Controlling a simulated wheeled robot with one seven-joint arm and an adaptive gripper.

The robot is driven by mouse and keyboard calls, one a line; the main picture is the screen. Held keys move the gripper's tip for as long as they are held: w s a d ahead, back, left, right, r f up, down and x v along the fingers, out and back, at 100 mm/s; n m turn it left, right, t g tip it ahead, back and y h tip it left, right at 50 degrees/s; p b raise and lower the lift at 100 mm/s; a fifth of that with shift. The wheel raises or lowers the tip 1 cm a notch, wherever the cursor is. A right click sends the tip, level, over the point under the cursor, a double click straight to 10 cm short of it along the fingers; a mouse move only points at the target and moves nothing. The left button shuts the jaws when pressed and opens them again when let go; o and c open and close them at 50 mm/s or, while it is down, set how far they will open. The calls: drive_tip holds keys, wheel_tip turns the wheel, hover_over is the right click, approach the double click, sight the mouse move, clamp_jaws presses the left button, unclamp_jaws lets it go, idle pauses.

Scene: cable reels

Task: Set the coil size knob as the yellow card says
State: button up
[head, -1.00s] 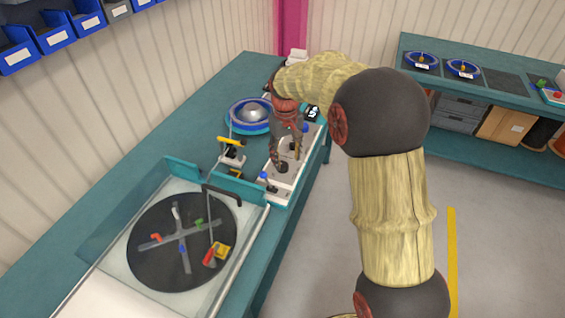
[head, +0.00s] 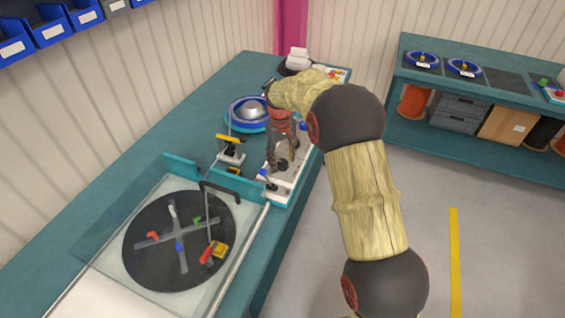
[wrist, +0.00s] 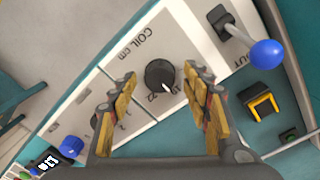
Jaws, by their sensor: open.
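The coil size knob (wrist: 160,75) is a round black dial with a white pointer on a white panel (wrist: 112,62) marked "COIL cm". In the wrist view the pointer aims toward the lower right, near a partly hidden number. My gripper (wrist: 158,95) is open, with one finger on each side of the knob and visible gaps to it. In the head view my gripper (head: 278,160) points down over the panel at the bench's right edge, and the knob is hard to make out there. I cannot make out a yellow card with writing.
A lever with a blue ball (wrist: 266,53) stands beside the knob, with a black-and-yellow block (wrist: 262,103) nearby. A turntable (head: 178,240) lies at the front of the bench. A blue reel (head: 248,113) sits behind, left of my gripper.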

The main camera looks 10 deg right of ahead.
drive_tip(key=shift+f, duration=0.15)
drive_tip(key=shift+c, duration=0.9)
drive_tip(key=c, duration=0.9)
drive_tip(key=shift+c, duration=0.2)
drive_tip(key=shift+m+p, duration=0.4)
drive_tip(key=shift+p, duration=0.25)
drive_tip(key=shift+m+p, duration=0.3)
drive_tip(key=shift+p, duration=0.1)
drive_tip(key=m+p, duration=0.1)
drive_tip(key=p, duration=0.1)
drive_tip(key=m+p, duration=0.1)
drive_tip(key=m, duration=0.1)
drive_tip(key=shift+r+p, duration=0.25)
drive_tip(key=shift+p, duration=0.1)
drive_tip(key=m+p, duration=0.2)
drive_tip(key=m, duration=0.1)
drive_tip(key=shift+f+m+p, duration=0.1)
drive_tip(key=shift+m+p, duration=0.3)
drive_tip(key=shift+w+f+m+p, duration=0.1)
drive_tip(key=shift+m+p, duration=0.95)
drive_tip(key=shift+m, duration=0.85)
